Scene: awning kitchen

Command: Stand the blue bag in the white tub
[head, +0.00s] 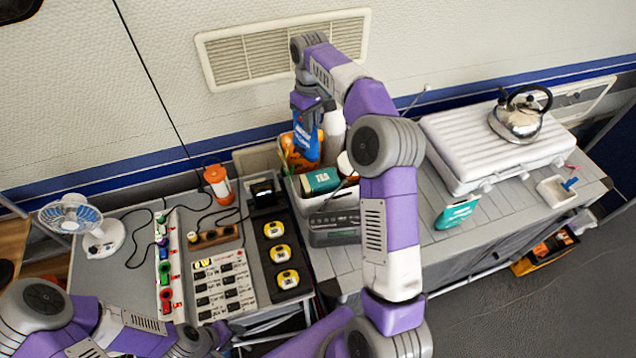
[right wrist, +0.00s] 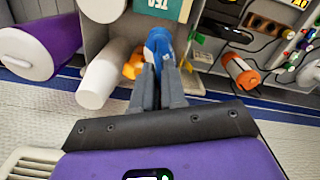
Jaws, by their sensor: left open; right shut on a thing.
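The blue bag (head: 306,143) hangs upright from my right gripper (head: 308,103), above the back left of a pale tub (head: 331,203). The right wrist view shows the blue bag (right wrist: 158,42) between the fingertips of the right gripper (right wrist: 160,72). The tub, which looks like the white tub, holds a green TEA box (head: 320,181). Whether the bag's bottom touches anything in the tub is hidden. My left gripper (head: 218,336) is open and low at the front left, away from the bag.
An orange pack (head: 300,155) and a white cylinder (head: 334,130) stand close to the bag. An orange lantern (head: 218,183) is to the left. A ribbed white case (head: 480,150) with a kettle (head: 518,118) is at the right. A grey radio (head: 333,232) sits before the tub.

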